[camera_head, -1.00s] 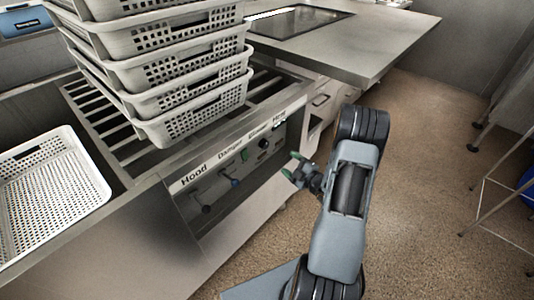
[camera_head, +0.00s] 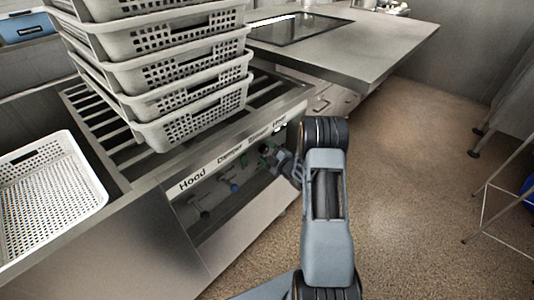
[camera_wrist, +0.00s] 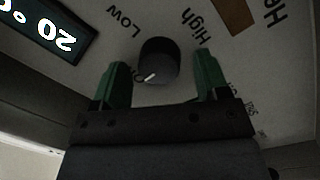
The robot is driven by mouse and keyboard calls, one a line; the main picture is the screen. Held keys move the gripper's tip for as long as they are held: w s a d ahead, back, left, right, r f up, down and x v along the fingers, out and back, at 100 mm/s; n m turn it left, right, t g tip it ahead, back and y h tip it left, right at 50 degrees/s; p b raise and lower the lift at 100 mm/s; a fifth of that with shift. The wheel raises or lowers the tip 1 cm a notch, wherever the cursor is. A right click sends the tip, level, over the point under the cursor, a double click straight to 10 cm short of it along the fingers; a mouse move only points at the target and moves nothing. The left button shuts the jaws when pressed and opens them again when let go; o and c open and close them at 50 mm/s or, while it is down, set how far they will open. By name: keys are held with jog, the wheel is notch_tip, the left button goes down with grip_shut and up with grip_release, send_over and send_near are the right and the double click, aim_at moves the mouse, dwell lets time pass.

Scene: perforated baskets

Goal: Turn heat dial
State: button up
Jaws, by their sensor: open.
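The heat dial (camera_wrist: 159,62) is a round dark knob with a white pointer mark, on a pale panel printed "Low" and "High" in the wrist view. The pointer aims toward the lower left of that picture, near lettering partly hidden by a finger. My gripper (camera_wrist: 160,82) is open, with one green fingertip on each side of the dial and visible gaps to it. In the head view my gripper (camera_head: 270,155) is at the right end of the control panel, and the arm hides the dial there.
A lit display (camera_wrist: 45,28) reading 20 sits beside the dial. The panel (camera_head: 205,195) also carries Hood and Damper controls to the left. Stacked perforated baskets (camera_head: 190,101) stand on the rack above, and another basket (camera_head: 88,190) lies at left.

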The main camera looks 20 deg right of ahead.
jog(key=shift+w, duration=0.15)
jog(key=shift+c, duration=0.5)
jog(key=c, duration=0.8)
